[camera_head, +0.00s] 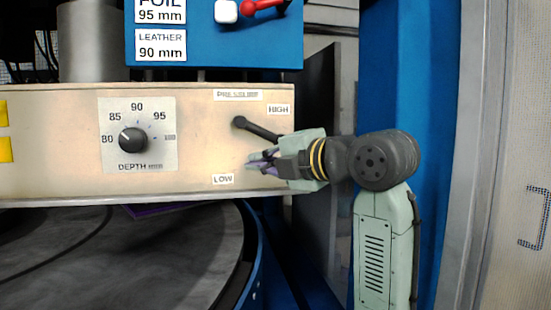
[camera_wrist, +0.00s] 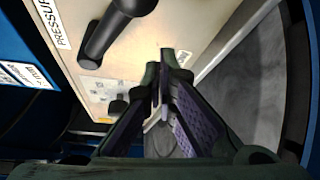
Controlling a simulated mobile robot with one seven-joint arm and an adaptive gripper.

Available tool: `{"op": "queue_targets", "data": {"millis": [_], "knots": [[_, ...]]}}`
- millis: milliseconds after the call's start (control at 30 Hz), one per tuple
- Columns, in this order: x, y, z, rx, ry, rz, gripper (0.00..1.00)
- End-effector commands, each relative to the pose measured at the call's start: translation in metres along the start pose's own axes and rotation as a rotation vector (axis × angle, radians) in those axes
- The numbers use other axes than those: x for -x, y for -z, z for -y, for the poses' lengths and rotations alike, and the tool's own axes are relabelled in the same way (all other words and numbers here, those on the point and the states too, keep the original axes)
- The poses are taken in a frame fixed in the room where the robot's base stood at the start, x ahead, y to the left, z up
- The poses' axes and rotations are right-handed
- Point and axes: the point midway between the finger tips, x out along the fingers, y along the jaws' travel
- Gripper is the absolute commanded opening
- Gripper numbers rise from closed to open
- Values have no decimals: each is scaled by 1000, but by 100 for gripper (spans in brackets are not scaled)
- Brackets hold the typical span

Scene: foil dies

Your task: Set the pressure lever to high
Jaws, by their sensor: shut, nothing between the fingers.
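The black pressure lever (camera_head: 258,130) is on the cream panel, between the HIGH label (camera_head: 279,109) at upper right and the LOW label (camera_head: 222,179) at lower left. It slants right and slightly down from its pivot. Its outer end is close to my gripper in the head view and may be partly hidden. My gripper (camera_head: 262,160) is shut and empty, below the lever and above right of LOW. In the wrist view the lever (camera_wrist: 108,32) is at upper left, apart from the closed fingers (camera_wrist: 165,62).
The depth dial (camera_head: 133,140) is on the same panel to the left, its pointer near 80. A blue sign box (camera_head: 210,45) with a red lever (camera_head: 262,7) hangs above. A dark round table (camera_head: 120,260) lies below. A blue column (camera_head: 385,90) stands at right.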

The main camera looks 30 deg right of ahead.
Motion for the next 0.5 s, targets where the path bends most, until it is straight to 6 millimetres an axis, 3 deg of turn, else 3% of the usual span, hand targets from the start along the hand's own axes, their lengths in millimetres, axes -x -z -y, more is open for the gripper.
{"op": "queue_targets", "data": {"millis": [33,100,300,500], "knots": [[-9,9,12,2,0,-3,0],[12,9,-3,5,-6,4,0],[53,15,-20,3,-2,3,0],[77,20,-31,2,-1,1,0]]}}
